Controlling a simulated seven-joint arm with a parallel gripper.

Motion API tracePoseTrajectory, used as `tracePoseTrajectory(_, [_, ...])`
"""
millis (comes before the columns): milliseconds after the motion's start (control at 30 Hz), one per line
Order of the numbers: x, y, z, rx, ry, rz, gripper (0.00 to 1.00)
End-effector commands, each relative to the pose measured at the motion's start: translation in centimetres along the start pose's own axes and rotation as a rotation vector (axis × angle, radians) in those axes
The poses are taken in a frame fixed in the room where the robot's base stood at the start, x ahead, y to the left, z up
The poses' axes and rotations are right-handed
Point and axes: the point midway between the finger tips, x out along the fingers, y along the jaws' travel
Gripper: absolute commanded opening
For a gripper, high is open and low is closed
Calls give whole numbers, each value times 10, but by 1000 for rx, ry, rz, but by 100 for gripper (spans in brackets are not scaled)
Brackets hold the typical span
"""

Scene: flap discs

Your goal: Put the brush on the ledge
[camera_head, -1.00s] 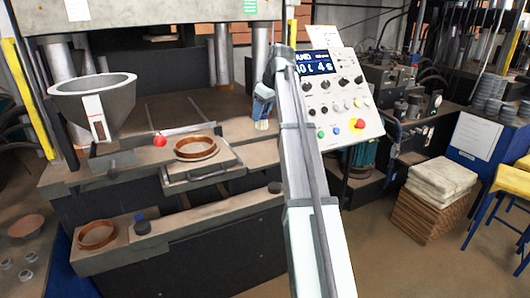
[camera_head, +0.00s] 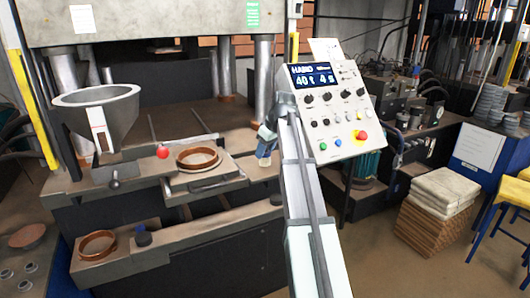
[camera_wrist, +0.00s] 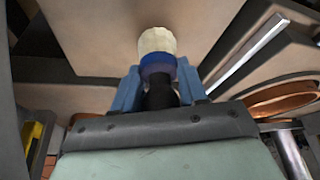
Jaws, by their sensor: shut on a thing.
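The brush shows in the wrist view with cream bristles, a blue band (camera_wrist: 157,64) and a black handle. My gripper (camera_wrist: 160,84) is shut on its dark handle between two blue fingers, and the bristles point away from the palm. In the head view my gripper (camera_head: 266,142) is at the right end of the press table, and the brush's pale bristles (camera_head: 263,161) hang just below the fingers. The ledge (camera_head: 205,228) is the long low shelf along the press front, below and left of the brush. The brush looks apart from it.
On the ledge are a copper-coloured ring (camera_head: 98,244), a dark blue-and-black piece (camera_head: 143,236) and a black knob (camera_head: 277,199). Above it, another ring (camera_head: 198,158) sits on a plate. A funnel (camera_head: 97,112) stands left; the control panel (camera_head: 333,115) is right. The ledge's middle is clear.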

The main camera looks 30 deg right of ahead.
Motion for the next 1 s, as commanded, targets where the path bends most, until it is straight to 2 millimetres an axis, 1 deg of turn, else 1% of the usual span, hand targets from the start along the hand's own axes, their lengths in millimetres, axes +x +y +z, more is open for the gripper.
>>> tracePoseTrajectory(33, [4,-1,2,0,0,0,11])
tracePoseTrajectory(100, [6,0,3,0,0,0,11])
tracePoseTrajectory(467, [9,0,4,0,0,0,11])
tracePoseTrajectory(500, [9,0,4,-1,0,0,46])
tracePoseTrajectory(733, [9,0,4,-1,0,0,68])
tracePoseTrajectory(1000, [7,0,3,-1,0,0,68])
